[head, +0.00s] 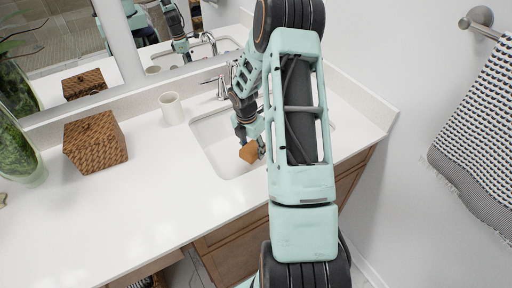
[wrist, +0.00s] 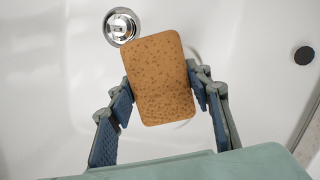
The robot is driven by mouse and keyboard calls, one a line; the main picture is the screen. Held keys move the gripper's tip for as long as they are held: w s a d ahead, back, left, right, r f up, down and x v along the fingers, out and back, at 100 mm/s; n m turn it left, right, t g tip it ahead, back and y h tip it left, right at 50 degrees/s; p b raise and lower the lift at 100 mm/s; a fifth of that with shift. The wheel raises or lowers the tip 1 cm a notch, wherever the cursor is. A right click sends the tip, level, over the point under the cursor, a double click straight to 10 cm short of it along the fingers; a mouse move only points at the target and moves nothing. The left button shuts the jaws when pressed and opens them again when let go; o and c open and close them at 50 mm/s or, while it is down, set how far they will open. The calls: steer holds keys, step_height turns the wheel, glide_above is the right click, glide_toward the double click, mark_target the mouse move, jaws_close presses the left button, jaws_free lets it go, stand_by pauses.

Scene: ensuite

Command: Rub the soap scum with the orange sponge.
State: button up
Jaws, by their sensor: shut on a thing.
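The orange sponge (wrist: 160,80) is a rounded rectangular block held between the two blue-padded fingers of my gripper (wrist: 164,92) in the wrist view. In the head view the sponge (head: 249,152) hangs from my gripper (head: 248,138) over the white sink basin (head: 212,148). I cannot tell whether the sponge touches the basin. A faint greyish curved mark (wrist: 197,54) shows beside the sponge's right edge in the wrist view. I cannot tell whether it is the soap scum; the sponge hides the part behind it.
A chrome drain (wrist: 121,27) and a dark round overflow hole (wrist: 303,55) are in the basin. A chrome faucet (head: 221,88) stands behind it. A white cup (head: 171,108) and a woven box (head: 95,142) stand on the counter (head: 130,205), whose front is clear. A towel (head: 475,130) hangs at right.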

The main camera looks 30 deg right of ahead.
steer(key=shift+a+r+b, duration=0.15)
steer(key=shift+a+b, duration=0.1)
steer(key=shift+a, duration=2.45)
steer(key=shift+a+r+b, duration=0.15)
steer(key=shift+a+b, duration=0.05)
steer(key=shift+a, duration=2.5)
step_height(320, 180, up, 6)
steer(key=p, duration=0.5)
steer(key=shift+r, duration=0.1)
step_height(320, 180, up, 3)
steer(key=shift+f+p, duration=0.1)
steer(key=shift+p, duration=1.15)
